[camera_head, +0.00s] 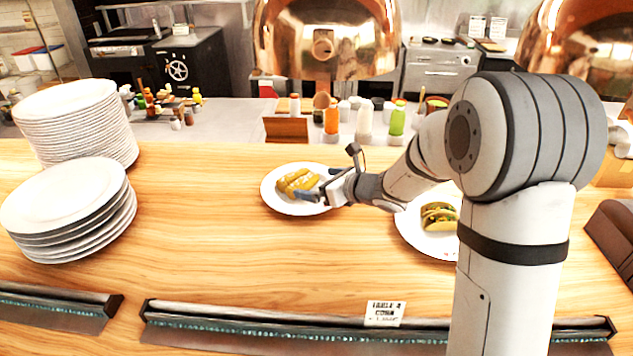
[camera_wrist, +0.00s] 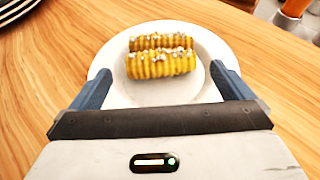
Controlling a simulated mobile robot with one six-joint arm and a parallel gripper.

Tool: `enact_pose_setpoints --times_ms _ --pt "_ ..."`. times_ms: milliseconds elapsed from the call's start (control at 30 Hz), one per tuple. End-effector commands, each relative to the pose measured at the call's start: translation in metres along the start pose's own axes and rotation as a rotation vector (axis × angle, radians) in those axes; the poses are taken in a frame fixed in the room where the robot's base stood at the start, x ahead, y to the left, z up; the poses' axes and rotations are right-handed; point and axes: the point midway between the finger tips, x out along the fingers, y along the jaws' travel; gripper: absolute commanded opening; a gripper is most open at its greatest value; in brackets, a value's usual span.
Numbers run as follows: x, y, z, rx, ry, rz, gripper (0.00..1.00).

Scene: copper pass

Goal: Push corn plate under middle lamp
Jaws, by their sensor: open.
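The corn plate (camera_head: 283,205) is a white round plate on the wooden counter, with pieces of corn (camera_head: 298,181) on it. It also shows in the wrist view (camera_wrist: 205,95), with the corn (camera_wrist: 160,62) toward its far side. My gripper (camera_head: 325,186) is open at the plate's right side in the head view. In the wrist view its two blue fingers (camera_wrist: 163,90) are spread apart over or beside the near part of the plate; contact cannot be told. A copper lamp (camera_head: 325,40) hangs above and behind the plate; another copper lamp (camera_head: 580,45) hangs at the right.
A plate of tacos (camera_head: 415,235) stands right of the corn plate, partly behind my arm. Plate stacks (camera_head: 75,120) (camera_head: 70,210) stand at the left. Ticket rails (camera_head: 250,325) line the front edge. Bottles (camera_head: 364,120) stand behind the counter. Counter left of the corn plate is clear.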

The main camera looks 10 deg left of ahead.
Motion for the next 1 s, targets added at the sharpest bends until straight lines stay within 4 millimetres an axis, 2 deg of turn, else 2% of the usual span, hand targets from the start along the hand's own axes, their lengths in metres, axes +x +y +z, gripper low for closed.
enact_pose_setpoints --times_ms 200,400,600,833,1000 --pt "0.035 0.001 0.001 0.002 0.002 0.003 1.0" --pt "0.058 0.0 0.001 0.001 0.001 0.001 1.0" --pt "0.066 0.0 0.0 0.002 0.0 -0.002 1.0" --pt "0.066 -0.001 0.0 0.002 0.0 -0.002 0.99" --pt "0.066 -0.001 0.0 0.002 0.0 -0.002 0.85"
